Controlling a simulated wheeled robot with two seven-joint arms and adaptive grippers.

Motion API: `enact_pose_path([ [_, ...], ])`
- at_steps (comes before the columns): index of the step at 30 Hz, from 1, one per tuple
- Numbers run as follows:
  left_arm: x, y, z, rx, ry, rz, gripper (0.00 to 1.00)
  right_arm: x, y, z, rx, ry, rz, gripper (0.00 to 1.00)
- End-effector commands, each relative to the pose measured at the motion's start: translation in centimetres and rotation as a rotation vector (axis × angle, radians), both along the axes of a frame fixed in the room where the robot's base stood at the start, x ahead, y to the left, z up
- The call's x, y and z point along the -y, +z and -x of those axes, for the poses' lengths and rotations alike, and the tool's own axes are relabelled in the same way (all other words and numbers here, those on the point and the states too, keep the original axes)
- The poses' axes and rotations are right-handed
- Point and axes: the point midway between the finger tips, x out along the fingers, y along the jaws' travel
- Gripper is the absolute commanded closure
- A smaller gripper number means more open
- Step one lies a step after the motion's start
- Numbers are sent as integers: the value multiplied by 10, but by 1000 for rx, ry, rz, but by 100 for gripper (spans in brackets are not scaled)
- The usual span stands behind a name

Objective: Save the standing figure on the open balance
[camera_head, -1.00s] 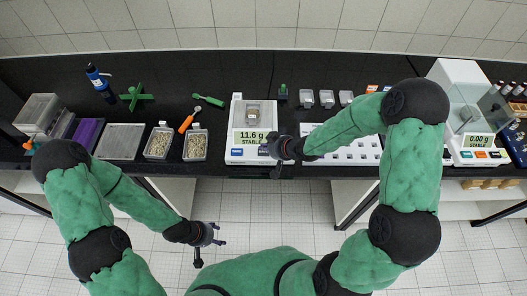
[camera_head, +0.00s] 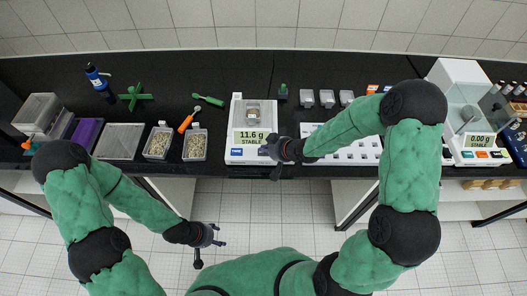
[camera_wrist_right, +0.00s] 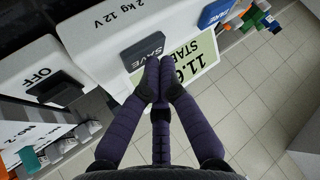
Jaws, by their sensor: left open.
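The open balance (camera_head: 236,117) stands in the middle of the bench, with a small container (camera_head: 253,113) on its pan. Its display (camera_head: 249,137) reads 11.6 g and STABLE. In the right wrist view the dark grey SAVE button (camera_wrist_right: 144,50) lies beside the display (camera_wrist_right: 195,57). My right gripper (camera_head: 267,151) is at the balance's front panel. In the wrist view its fingers (camera_wrist_right: 157,66) are together and empty, their tips at the edge of the SAVE button; I cannot tell whether they press it. My left gripper (camera_head: 212,236) is open and empty over the floor, in front of the bench.
An enclosed balance (camera_head: 459,75) reading 0.00 g stands at the right. Two containers of grains (camera_head: 195,147) and a green spoon (camera_head: 208,100) lie left of the open balance.

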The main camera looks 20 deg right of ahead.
Motion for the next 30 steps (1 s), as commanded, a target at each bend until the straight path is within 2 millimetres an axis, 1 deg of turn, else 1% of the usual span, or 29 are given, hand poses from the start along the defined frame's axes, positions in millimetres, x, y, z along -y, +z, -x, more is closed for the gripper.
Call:
enact_pose_path([
  [14, 0, -4, 0, 0, 0, 0, 43, 0, -6, 0, 0, 0, 0, 100],
  [22, 0, -3, 0, 0, 0, 0, 43, 0, -5, 0, -1, 0, 0, 100],
  [26, 0, -1, 0, 0, 0, 0, 43, 0, -3, 0, -1, 0, 0, 100],
  [30, 0, 6, 0, 0, 0, 0, 43, 0, 4, 0, -1, 0, 0, 100],
])
